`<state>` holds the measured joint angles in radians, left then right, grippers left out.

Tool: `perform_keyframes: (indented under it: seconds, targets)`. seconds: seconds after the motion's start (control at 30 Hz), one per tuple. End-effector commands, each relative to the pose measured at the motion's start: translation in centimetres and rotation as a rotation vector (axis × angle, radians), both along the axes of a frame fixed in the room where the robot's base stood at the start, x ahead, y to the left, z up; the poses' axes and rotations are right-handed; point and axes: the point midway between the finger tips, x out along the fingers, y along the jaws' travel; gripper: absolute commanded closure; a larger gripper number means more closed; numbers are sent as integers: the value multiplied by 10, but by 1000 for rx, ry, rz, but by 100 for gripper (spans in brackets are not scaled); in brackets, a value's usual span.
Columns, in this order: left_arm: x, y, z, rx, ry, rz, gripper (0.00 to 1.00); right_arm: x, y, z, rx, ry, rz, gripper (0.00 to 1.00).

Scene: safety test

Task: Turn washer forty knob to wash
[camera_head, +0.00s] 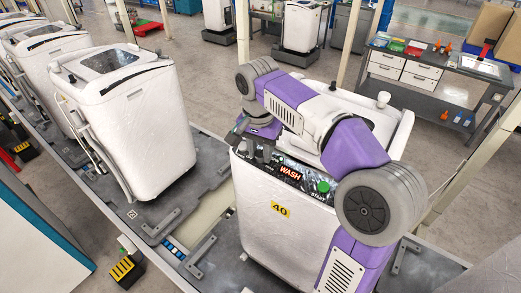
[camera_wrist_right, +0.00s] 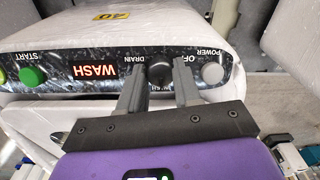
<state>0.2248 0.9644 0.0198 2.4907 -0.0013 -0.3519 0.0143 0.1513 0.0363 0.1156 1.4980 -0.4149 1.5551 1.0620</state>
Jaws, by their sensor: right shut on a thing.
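The washer marked 40 (camera_head: 258,225) stands in front of me, with a dark control panel along its top edge. Its red display (camera_head: 290,171) reads WASH. In the right wrist view the panel appears upside down. The dark round knob (camera_wrist_right: 160,72) sits among the labels OFF, DRAIN and a partly covered WASH. My right gripper (camera_wrist_right: 159,82) has a finger on each side of the knob and is shut on it. The fingers hide part of the knob, and I cannot tell its pointer direction. In the head view the right gripper (camera_head: 262,153) is at the panel's left part. My left gripper is out of view.
A green START button (camera_wrist_right: 33,75) and a grey POWER button (camera_wrist_right: 212,74) flank the knob on the panel. Another white washer (camera_head: 130,125) stands to the left on the line. A grey workbench (camera_head: 430,85) is at the back right.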

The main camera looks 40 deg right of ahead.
Motion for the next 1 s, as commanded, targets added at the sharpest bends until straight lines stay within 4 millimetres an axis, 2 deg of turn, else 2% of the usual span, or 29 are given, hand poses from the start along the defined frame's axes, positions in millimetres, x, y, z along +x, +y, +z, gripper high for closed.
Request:
perform_keyframes:
  seconds: [0.47,0.5,0.6,0.63,0.9,1.0]
  targets:
    - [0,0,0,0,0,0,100,0,1,0,3,-4,-12,98]
    - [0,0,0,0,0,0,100,0,1,0,2,-4,-12,61]
    - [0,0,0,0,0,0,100,0,1,0,2,-4,-12,46]
    - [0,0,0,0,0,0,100,0,1,0,2,-4,-12,42]
    - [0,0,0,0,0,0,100,0,0,1,1,-5,-13,42]
    - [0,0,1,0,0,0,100,1,1,8,0,-7,-13,42]
